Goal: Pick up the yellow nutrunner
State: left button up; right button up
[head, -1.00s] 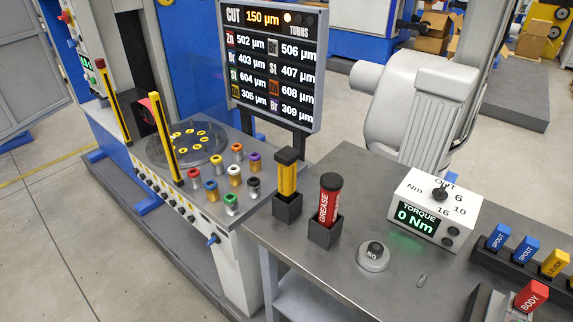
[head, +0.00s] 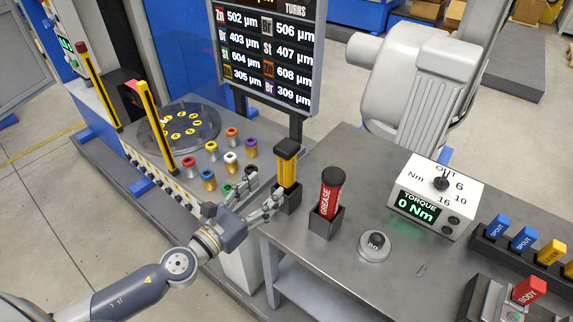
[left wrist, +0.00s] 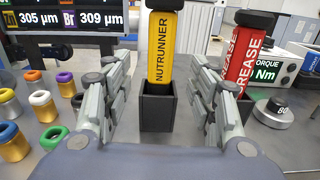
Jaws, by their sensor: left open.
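The yellow nutrunner (head: 287,170) stands upright in a dark square holder (head: 290,198) at the left end of the grey bench. It has a black cap, and the word NUTRUNNER shows on it in the left wrist view (left wrist: 161,48). My left gripper (head: 262,197) is open just left of the nutrunner in the head view. In the left wrist view its two fingers (left wrist: 161,88) point toward the nutrunner, which stands between them and a little beyond. The fingers appear apart from it. My right gripper is not in view.
A red grease tube (head: 331,191) stands in its own holder right of the nutrunner. An 80 weight (head: 374,246) and a torque box (head: 437,198) are farther right. Several colored cylinders (head: 209,149) stand on the machine to the left.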

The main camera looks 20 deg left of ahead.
aim_at(281, 174)
pick_arm(q)
jog(key=p+x, duration=0.1)
jog(key=x, duration=0.3)
jog(key=p+x, duration=0.2)
jog(key=x, duration=0.2)
jog(key=shift+w+d+r, duration=0.15)
jog(key=shift+w+d, duration=0.1)
jog(key=shift+w, duration=0.4)
jog(key=shift+s, duration=0.1)
jog(key=shift+c, duration=0.8)
jog(key=c, duration=1.1)
